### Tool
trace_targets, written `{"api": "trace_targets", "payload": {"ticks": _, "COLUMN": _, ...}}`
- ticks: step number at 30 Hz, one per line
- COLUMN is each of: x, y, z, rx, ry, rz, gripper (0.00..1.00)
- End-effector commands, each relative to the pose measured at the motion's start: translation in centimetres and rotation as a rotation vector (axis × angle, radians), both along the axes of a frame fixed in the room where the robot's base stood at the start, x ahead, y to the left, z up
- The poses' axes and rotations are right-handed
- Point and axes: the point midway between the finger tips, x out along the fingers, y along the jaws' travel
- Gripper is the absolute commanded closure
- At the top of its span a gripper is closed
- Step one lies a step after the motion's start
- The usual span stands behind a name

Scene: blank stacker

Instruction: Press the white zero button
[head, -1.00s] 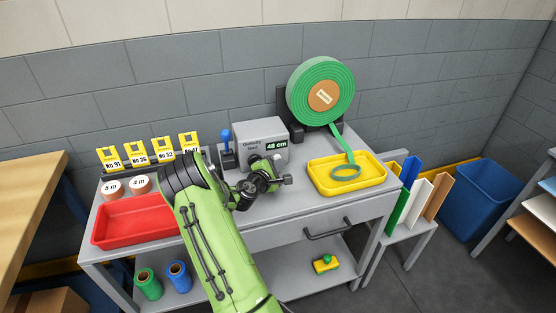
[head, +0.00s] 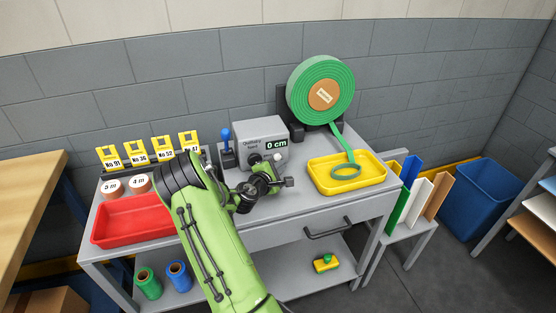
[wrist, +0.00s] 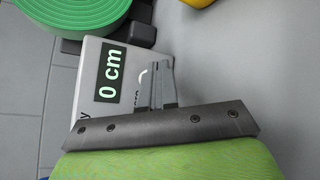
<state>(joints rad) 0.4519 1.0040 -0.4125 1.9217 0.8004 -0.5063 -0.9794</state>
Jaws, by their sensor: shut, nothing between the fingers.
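The grey measuring box (head: 246,146) stands on the bench with a dark display (head: 276,143) reading "0 cm". The white zero button (head: 278,157) shows on its front below the display. In the wrist view only a white sliver of the button (wrist: 143,76) shows beside my fingers, which hide the rest. My gripper (head: 267,166) is shut and empty, close in front of the box front by the button. In the wrist view the closed fingers (wrist: 159,68) point at the box. I cannot tell whether they touch the button.
A blue-knobbed lever (head: 226,145) stands left of the box. A green tape roll (head: 318,75) stands to its right, its strip hanging over a yellow tray (head: 369,180). A red tray (head: 115,227), two small rolls and several yellow number cards are at the left.

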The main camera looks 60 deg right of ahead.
Motion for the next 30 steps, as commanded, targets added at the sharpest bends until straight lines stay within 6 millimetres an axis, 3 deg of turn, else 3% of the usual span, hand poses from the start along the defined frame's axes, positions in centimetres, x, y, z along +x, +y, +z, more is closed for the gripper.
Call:
{"api": "trace_targets", "payload": {"ticks": 8, "x": -0.1, "y": 0.1, "z": 0.0, "rx": -0.001, "ry": -0.001, "rz": -0.001, "gripper": 1.0}}
{"api": "trace_targets", "payload": {"ticks": 22, "x": -3.2, "y": 3.2, "z": -0.2, "rx": 0.001, "ry": 0.0, "rz": -0.001, "gripper": 1.0}}
{"api": "trace_targets", "payload": {"ticks": 30, "x": -3.6, "y": 3.6, "z": 0.1, "rx": -0.001, "ry": -0.001, "rz": -0.001, "gripper": 1.0}}
